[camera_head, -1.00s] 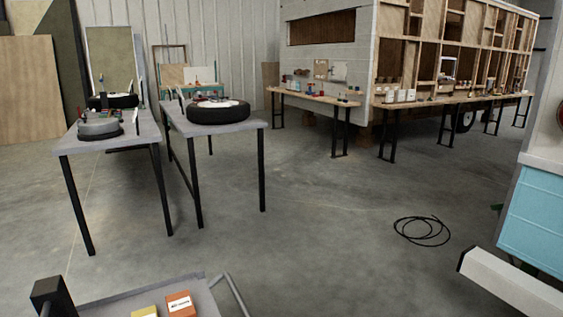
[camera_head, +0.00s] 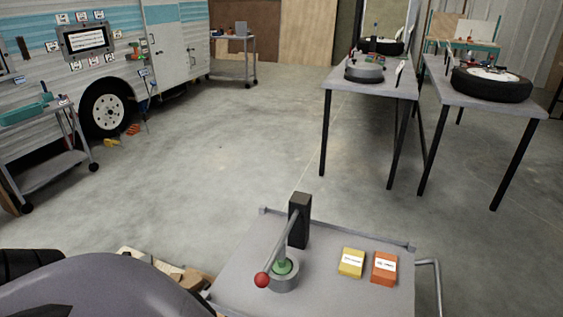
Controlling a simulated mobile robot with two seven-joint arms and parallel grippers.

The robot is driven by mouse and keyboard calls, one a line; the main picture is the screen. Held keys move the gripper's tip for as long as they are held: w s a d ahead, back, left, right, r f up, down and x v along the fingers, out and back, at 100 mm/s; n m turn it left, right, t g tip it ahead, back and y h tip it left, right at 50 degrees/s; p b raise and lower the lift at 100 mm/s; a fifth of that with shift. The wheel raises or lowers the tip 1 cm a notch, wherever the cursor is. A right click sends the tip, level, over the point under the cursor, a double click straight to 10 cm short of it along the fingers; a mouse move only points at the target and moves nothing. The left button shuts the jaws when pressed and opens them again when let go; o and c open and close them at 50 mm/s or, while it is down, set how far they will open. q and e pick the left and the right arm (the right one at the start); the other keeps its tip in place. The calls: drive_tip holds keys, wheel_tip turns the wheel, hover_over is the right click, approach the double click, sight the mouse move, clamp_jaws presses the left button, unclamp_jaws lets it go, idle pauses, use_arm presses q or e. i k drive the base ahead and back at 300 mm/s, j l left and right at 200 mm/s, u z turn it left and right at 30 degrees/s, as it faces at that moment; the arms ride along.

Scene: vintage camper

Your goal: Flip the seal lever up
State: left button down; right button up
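A lever (camera_head: 285,249) with a red ball end (camera_head: 262,280) is on a grey cart top (camera_head: 243,262) at the lower middle of the head view. Its metal rod slants down toward the near left, with the ball low. A dark upright post (camera_head: 299,222) stands at its far end. A round grey base with a green part (camera_head: 284,273) sits under the rod. I cannot tell if this is the seal lever. Neither of my grippers is in view.
Yellow (camera_head: 351,262) and orange (camera_head: 384,268) boxes lie right of the lever. A large grey rounded shape (camera_head: 95,292) fills the lower left. Grey tables (camera_head: 372,84) stand at the back right; a camper (camera_head: 165,45) stands at the left. The floor between is clear.

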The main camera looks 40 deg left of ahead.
sight(262, 279)
drive_tip(key=u, duration=0.4)
drive_tip(key=j+u, duration=0.15)
drive_tip(key=u, duration=0.7)
drive_tip(key=l, duration=0.9)
drive_tip(key=k+l+u, duration=0.1)
drive_tip(key=l, duration=0.8)
